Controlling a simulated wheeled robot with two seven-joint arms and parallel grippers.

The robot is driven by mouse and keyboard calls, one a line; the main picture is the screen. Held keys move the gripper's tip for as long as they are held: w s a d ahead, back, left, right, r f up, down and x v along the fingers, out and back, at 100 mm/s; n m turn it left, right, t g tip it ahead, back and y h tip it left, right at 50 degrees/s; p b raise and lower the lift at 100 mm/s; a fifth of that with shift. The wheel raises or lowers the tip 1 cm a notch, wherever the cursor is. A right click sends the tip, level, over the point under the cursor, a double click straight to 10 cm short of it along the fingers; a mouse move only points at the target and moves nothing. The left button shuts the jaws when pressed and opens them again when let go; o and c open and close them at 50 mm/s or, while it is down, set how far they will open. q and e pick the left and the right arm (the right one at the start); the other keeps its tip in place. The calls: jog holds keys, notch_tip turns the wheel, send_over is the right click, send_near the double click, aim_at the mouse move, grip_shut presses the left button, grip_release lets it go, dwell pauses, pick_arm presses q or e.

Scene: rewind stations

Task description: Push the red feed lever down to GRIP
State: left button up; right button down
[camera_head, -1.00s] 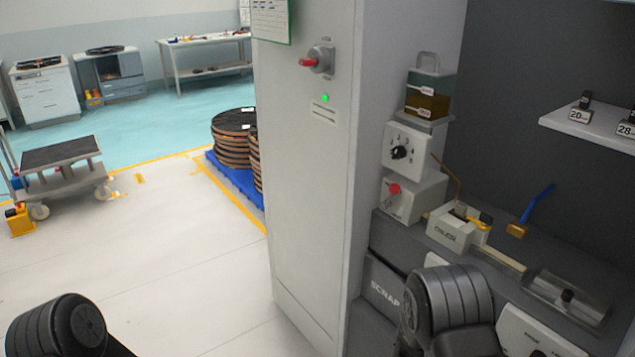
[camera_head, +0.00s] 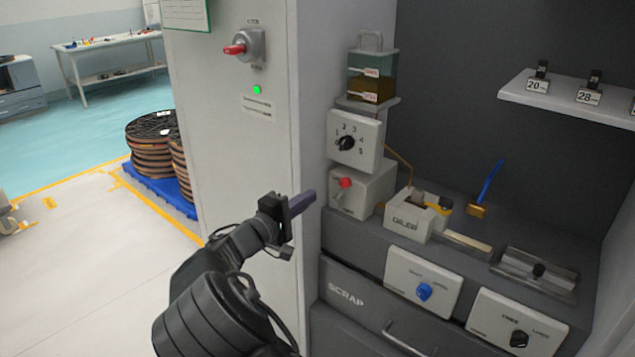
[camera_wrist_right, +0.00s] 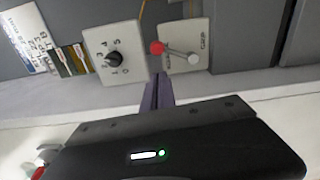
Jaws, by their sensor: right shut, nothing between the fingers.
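The red feed lever has a red knob (camera_head: 345,183) on a pale box (camera_head: 358,198) below the numbered dial. In the right wrist view, the red knob (camera_wrist_right: 157,47) is at one end of a short metal arm, with the pivot (camera_wrist_right: 193,58) to its right. The GRIP lettering is near the plate's right edge; the lever's knob is at the opposite side. My right gripper (camera_head: 303,203) is shut and empty, left of the lever box and apart from it. Its fingers (camera_wrist_right: 157,92) point toward the panels in the wrist view. My left gripper is not in view.
The numbered dial box (camera_head: 355,140) is above the lever, with an oil reservoir (camera_head: 372,75) over it. The OILER box (camera_head: 410,215) stands to the right. A tall cabinet (camera_head: 235,130) with another red switch (camera_head: 235,48) stands at left, behind my right arm.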

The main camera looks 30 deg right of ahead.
jog(key=shift+d, duration=0.15)
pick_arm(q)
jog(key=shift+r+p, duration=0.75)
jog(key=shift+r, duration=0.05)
pick_arm(e)
jog(key=x, duration=1)
jog(key=shift+f, duration=0.15)
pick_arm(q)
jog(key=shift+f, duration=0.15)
